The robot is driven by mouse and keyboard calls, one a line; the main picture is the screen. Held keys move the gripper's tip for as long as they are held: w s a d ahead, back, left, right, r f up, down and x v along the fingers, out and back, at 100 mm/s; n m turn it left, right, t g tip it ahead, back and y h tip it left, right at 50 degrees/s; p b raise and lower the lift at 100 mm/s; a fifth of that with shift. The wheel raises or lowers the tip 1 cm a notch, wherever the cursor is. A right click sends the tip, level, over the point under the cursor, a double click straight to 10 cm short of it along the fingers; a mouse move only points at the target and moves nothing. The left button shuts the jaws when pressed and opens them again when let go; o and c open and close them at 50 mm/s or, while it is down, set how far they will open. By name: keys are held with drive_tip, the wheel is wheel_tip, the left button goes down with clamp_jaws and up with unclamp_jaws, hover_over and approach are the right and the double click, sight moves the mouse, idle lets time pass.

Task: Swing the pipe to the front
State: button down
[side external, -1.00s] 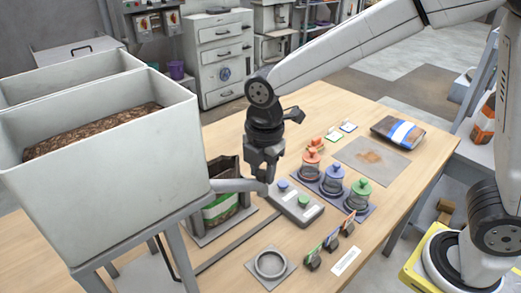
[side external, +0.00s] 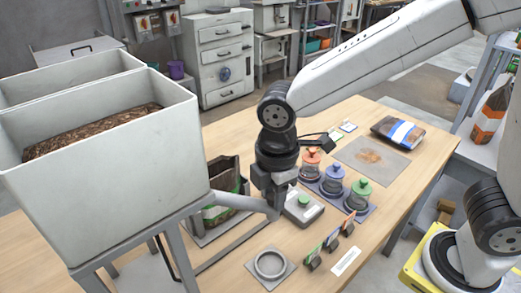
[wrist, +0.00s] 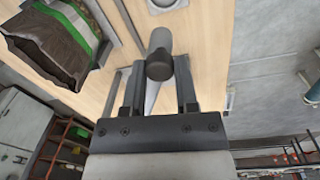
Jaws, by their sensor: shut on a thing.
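The grey pipe (side external: 240,202) sticks out from under the hopper (side external: 120,142) toward the right, a little above the table. My gripper (side external: 275,208) is at its outer end, shut on it. In the wrist view the pipe (wrist: 161,42) lies between the two fingers of my gripper (wrist: 159,72), its dark end facing the camera. The pipe's opening is hidden. An open bag with a green band (side external: 222,212) stands on a holder behind the pipe, and it also shows in the wrist view (wrist: 62,35).
A ring on a square plate (side external: 270,264) lies at the front. A button box (side external: 305,209) is right beside my gripper, partly hidden. Jars with red, blue and green lids (side external: 334,180) stand to the right. Small clips (side external: 331,241) stand near the front edge.

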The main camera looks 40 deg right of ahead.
drive_tip(key=shift+s+a, duration=0.1)
drive_tip(key=shift+a, duration=0.05)
drive_tip(key=shift+c, duration=1.8)
unclamp_jaws()
drive_tip(key=shift+r, duration=0.15)
drive_tip(key=shift+s+r, duration=0.15)
drive_tip(key=shift+r, duration=3.65)
drive_tip(key=s+d+f+m+t, duration=0.2)
drive_tip(key=d+f+m, duration=1.3)
drive_tip(key=d+m, duration=0.1)
drive_tip(key=shift+d, duration=0.85)
